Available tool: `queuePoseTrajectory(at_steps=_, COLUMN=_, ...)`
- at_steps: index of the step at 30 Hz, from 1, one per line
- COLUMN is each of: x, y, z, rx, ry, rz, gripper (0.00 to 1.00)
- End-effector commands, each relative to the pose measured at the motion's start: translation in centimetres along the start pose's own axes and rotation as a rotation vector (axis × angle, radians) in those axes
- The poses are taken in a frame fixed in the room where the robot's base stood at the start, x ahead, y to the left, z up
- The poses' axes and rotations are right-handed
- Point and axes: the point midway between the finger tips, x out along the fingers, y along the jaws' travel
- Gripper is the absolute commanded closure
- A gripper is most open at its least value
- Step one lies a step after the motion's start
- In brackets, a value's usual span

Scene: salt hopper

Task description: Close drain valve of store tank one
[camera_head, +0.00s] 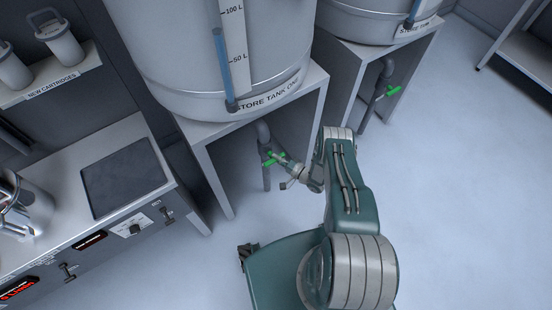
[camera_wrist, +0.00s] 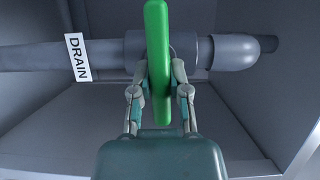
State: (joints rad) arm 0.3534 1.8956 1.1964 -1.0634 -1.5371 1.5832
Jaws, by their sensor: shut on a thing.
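Store tank one (camera_head: 185,50) is a pale grey drum on a grey stand, with its label on the lower edge. Its drain valve has a green handle (camera_head: 269,164) on the drain pipe (camera_head: 264,132) below the tank. In the wrist view, the green handle (camera_wrist: 158,30) stands across the horizontal grey pipe (camera_wrist: 30,57) marked DRAIN. My gripper (camera_head: 280,160) reaches the handle from the right. In the wrist view my gripper (camera_wrist: 160,85) is shut on the handle, one finger on each side. The fingertips are partly hidden around the handle.
The tank stand's right leg (camera_head: 309,110) is close to my wrist. Store tank two (camera_head: 360,18) stands behind on the right, with its own green handle (camera_head: 388,92). A bench (camera_head: 160,238) is at the left. The floor (camera_head: 450,200) at right is clear.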

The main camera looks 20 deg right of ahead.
Motion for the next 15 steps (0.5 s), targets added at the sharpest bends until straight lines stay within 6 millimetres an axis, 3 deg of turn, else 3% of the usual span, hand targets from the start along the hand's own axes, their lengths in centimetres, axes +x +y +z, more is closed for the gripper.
queuePoseTrajectory(at_steps=3, x=-0.17, y=0.21, z=-0.33, rx=-0.001, ry=0.012, rz=0.009, gripper=1.00)
queuePoseTrajectory(at_steps=4, x=-0.18, y=0.22, z=-0.33, rx=-0.001, ry=0.013, rz=0.009, gripper=0.65)
queuePoseTrajectory(at_steps=6, x=-0.16, y=0.21, z=-0.29, rx=-0.001, ry=0.011, rz=0.009, gripper=0.43)
queuePoseTrajectory(at_steps=15, x=-0.06, y=0.09, z=-0.07, rx=-0.002, ry=0.005, rz=0.005, gripper=0.43)
